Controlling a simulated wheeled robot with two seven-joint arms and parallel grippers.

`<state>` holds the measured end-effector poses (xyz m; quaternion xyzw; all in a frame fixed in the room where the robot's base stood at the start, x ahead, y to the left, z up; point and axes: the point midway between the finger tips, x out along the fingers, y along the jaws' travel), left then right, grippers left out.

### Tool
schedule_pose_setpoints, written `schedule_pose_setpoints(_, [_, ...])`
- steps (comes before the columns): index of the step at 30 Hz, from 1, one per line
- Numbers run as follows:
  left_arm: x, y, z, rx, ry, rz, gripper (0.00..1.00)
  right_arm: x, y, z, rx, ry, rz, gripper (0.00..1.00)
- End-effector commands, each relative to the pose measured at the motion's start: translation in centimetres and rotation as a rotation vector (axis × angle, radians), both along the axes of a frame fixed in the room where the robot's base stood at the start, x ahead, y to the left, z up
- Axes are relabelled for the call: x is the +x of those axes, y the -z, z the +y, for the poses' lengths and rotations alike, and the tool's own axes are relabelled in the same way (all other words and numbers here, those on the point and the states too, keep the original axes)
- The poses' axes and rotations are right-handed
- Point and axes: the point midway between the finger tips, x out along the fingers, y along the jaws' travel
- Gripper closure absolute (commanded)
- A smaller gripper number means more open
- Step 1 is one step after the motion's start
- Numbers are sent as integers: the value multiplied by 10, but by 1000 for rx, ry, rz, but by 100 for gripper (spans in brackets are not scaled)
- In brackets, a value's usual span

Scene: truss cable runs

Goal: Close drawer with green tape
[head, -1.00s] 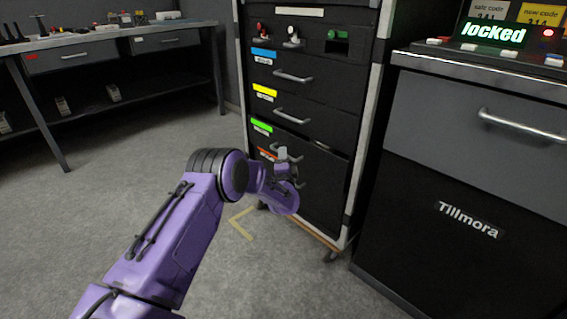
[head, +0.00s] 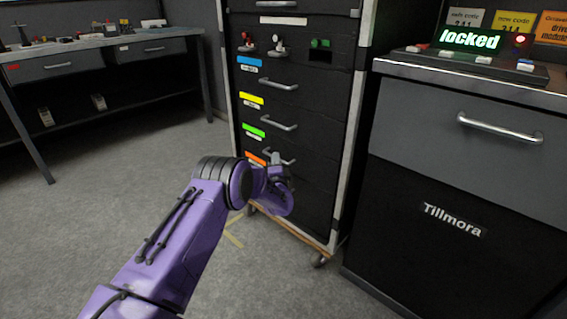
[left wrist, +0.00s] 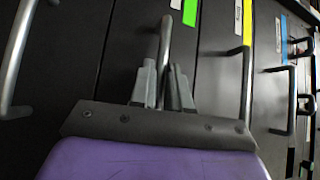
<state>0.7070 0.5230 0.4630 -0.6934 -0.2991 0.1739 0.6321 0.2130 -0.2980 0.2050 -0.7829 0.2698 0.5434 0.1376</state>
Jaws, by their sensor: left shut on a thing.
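The drawer with green tape (head: 254,131) is in the dark cabinet, below the yellow-taped drawer. Its front looks flush, or nearly flush, with the neighbouring drawers. The green tape (left wrist: 190,12) also shows in the left wrist view. My left gripper (head: 278,158) is at this drawer's front. In the left wrist view, my left gripper (left wrist: 163,85) has its two fingers closed around the green-taped drawer's bar handle (left wrist: 165,45). My arm hides part of the lower cabinet in the head view. My right gripper is not in view.
Yellow-taped (head: 252,98), blue-taped (head: 250,62) and orange-taped (head: 256,158) drawers share the cabinet. A grey-and-black unit (head: 455,150) with a "locked" display (head: 470,40) stands close on the right. A workbench (head: 100,43) stands at left. The floor between is open.

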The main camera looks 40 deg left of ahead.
Motion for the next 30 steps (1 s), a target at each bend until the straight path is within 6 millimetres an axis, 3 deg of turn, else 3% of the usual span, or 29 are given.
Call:
schedule_pose_setpoints(3, [3,-4,-1,5,7,-5,100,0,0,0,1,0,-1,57])
schedule_pose_setpoints(4, [3,-5,-2,5,8,-5,81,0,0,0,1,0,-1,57])
schedule_pose_setpoints(6, [3,-5,-2,5,7,-5,62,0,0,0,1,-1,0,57])
schedule_pose_setpoints(17, [-4,-4,-5,4,4,0,62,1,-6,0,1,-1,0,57])
schedule_pose_setpoints(24, [-44,1,-42,5,9,2,62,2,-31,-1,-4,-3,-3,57])
schedule_pose_setpoints(30, [-71,9,-64,4,8,-2,62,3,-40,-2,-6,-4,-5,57])
